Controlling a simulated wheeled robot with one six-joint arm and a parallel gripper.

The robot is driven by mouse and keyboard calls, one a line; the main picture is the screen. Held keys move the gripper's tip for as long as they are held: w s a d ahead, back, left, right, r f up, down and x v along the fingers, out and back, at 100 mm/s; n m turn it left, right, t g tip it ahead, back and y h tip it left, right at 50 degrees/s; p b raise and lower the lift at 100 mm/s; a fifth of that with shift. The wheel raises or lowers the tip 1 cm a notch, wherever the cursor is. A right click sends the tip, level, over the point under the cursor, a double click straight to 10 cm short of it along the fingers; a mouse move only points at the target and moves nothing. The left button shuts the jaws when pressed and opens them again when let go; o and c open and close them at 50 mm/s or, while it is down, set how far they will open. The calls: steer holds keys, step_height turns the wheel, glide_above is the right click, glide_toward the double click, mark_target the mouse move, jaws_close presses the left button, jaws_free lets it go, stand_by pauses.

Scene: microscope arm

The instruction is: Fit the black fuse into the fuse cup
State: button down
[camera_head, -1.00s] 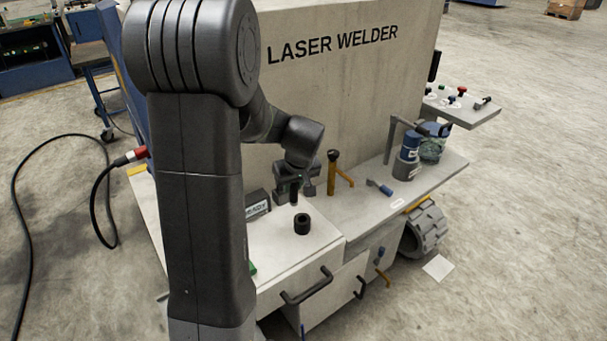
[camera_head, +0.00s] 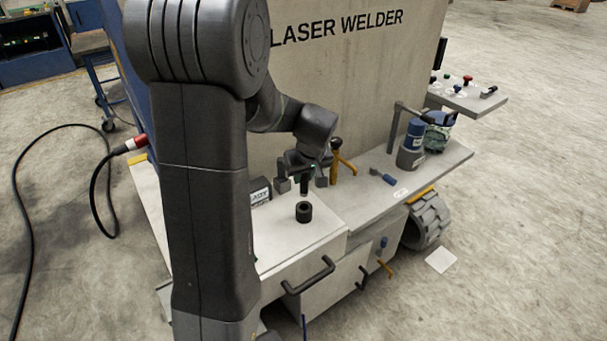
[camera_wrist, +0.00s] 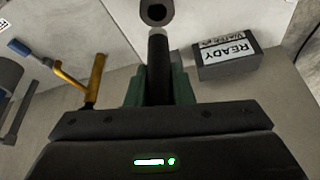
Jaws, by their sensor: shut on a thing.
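The black fuse (camera_head: 304,187) is a slim dark cylinder, held upright by my gripper (camera_head: 303,178). In the wrist view the fuse (camera_wrist: 158,65) sticks out from between the green finger pads (camera_wrist: 182,88). The fuse cup (camera_head: 304,212) is a short black ring with an open hole, standing on the pale worktop. The fuse's lower end is close to the cup in the head view, and appears above it and not in its hole. In the wrist view the cup (camera_wrist: 156,12) shows just beyond the fuse tip, cut by the top edge.
A dark box marked READY (camera_wrist: 226,56) stands beside the fuse, also in the head view (camera_head: 260,192). A yellow lever (camera_head: 336,160) rises behind the gripper. A blue-handled tool (camera_head: 383,176) and blue canister (camera_head: 414,138) are on the right shelf. The worktop around the cup is clear.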

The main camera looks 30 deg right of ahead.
mark_target(305, 196)
steer(key=shift+f+b, duration=1.4)
steer(key=shift+f, duration=0.55)
steer(key=shift+f+b, duration=2.4)
steer(key=shift+b, duration=0.15)
stand_by(0.3)
steer(key=c, duration=1.2)
jaws_free()
steer(key=shift+r, duration=0.1)
steer(key=v, duration=1.3)
steer(key=shift+s+r+p, duration=0.2)
steer(key=shift+r+p, duration=0.15)
steer(key=shift+p, duration=0.05)
steer(key=shift+f, duration=0.1)
